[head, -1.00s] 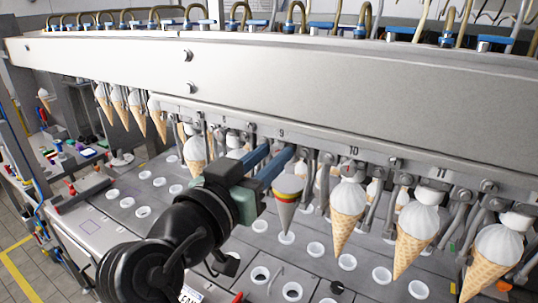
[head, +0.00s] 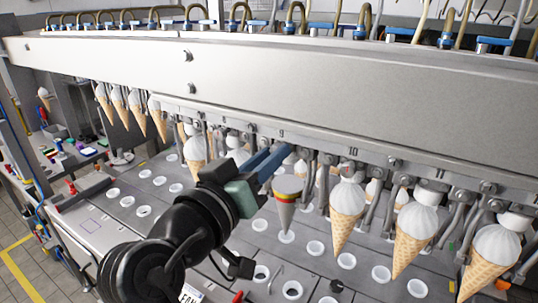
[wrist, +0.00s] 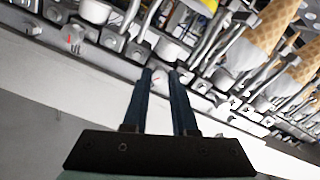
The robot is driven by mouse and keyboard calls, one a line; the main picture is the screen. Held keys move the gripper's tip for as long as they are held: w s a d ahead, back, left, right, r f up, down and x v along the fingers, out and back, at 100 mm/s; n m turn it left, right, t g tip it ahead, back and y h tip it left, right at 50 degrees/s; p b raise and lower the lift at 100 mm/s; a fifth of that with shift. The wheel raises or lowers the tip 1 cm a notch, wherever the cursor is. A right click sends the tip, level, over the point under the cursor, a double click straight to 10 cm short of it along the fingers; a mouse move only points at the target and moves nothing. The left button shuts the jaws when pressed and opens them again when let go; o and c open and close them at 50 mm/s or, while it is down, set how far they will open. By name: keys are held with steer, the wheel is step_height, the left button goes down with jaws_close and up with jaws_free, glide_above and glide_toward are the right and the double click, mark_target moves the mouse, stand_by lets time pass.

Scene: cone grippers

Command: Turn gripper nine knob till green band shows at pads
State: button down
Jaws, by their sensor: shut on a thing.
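The number 9 plate (head: 281,133) is on the rail under the long metal beam. Below it hangs a grey test cone (head: 286,205) with a red and yellow band near its upper part; no green band can be made out. My gripper (head: 280,150) reaches up from the lower left, its two blue fingers at the rail by the 9.
Waffle cones (head: 348,214) hang close on the right of the grey cone, and more hang to the left. A deck with white-rimmed holes (head: 316,248) lies below. The metal beam (head: 300,80) runs above the fingers.

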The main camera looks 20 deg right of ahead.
steer(key=c, duration=0.7)
jaws_free()
steer(key=b+v, duration=0.4)
steer(key=v, duration=0.9)
steer(key=shift+b, duration=0.4)
steer(key=shift+w+r, duration=0.1)
steer(key=shift+r, duration=0.05)
